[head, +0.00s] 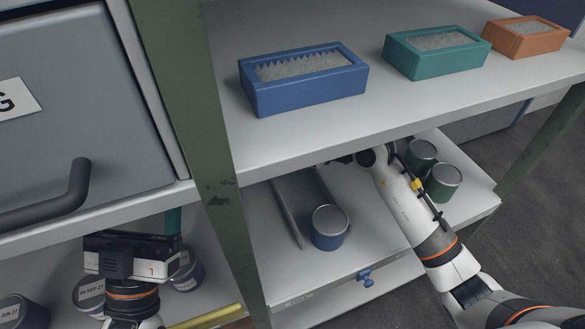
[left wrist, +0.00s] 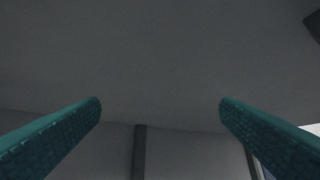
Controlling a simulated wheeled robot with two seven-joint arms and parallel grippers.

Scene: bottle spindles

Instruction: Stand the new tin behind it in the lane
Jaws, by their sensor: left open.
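A blue tin (head: 329,238) with a grey lid stands upright near the front of the lower shelf, beside a long thin divider (head: 287,212). Part of another divider shows behind it. My right arm reaches in from the right under the upper shelf. Its gripper (head: 343,159) is mostly hidden by the shelf edge, so its jaws and any load cannot be made out. My left gripper (head: 174,222) is at the lower left among purple-banded tins (head: 90,293). In the left wrist view its teal fingers (left wrist: 160,112) are wide apart with nothing between them.
Two green tins (head: 443,184) stand right of my right arm. The upper shelf (head: 350,125) carries blue (head: 305,92), teal (head: 440,60) and orange (head: 530,42) boxes. A green post (head: 190,130) separates the bays. A blue clip (head: 367,278) sits on the lower shelf's front edge.

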